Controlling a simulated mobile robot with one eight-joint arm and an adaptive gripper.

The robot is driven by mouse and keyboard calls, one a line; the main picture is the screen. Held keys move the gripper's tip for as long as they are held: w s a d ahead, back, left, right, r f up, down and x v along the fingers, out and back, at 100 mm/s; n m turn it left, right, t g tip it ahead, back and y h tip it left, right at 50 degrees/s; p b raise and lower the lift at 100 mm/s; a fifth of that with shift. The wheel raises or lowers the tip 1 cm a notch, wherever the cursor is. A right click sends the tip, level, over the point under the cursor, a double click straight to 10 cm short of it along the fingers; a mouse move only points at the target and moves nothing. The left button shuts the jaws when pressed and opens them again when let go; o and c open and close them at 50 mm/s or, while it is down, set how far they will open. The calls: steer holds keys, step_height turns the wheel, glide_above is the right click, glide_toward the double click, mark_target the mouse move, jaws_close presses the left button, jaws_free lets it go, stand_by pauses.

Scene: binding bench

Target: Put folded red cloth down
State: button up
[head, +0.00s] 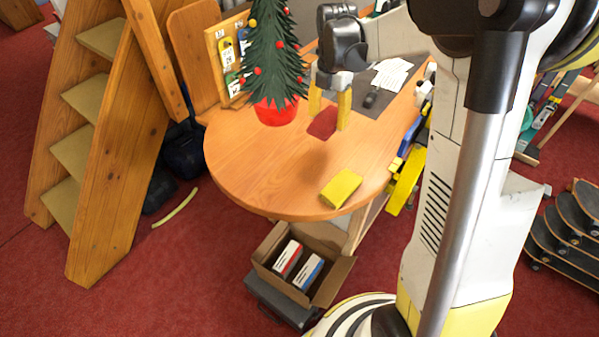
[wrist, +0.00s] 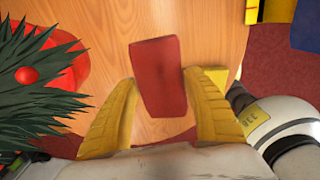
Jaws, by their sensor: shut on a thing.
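The folded red cloth (head: 322,124) is between the yellow fingers of my gripper (head: 330,108) over the round wooden table, right of the small Christmas tree. In the wrist view the cloth (wrist: 159,76) is a flat red block reaching forward from between the two yellow fingers of my gripper (wrist: 158,105). The gripper is shut on it. I cannot tell how far the cloth is above the tabletop. A folded yellow cloth (head: 341,188) lies near the table's front edge.
The Christmas tree (head: 274,60) in a red pot (head: 276,112) stands close left of my gripper. A grey mat (head: 372,107) with papers (head: 391,74) lies behind right. The wooden table (head: 255,160) is clear at the front left. An open cardboard box (head: 328,284) stands below.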

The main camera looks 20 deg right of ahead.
steer(key=b, duration=0.3)
glide_above(301, 176)
step_height(301, 176, down, 7)
steer(key=shift+w, duration=0.1)
steer(key=shift+a+f, duration=0.1)
steer(key=shift+f, duration=0.05)
step_height(301, 176, down, 3)
steer(key=shift+f+b, duration=0.2)
steer(key=shift+b, duration=0.6)
steer(key=c, duration=0.3)
steer(key=o, duration=1.3)
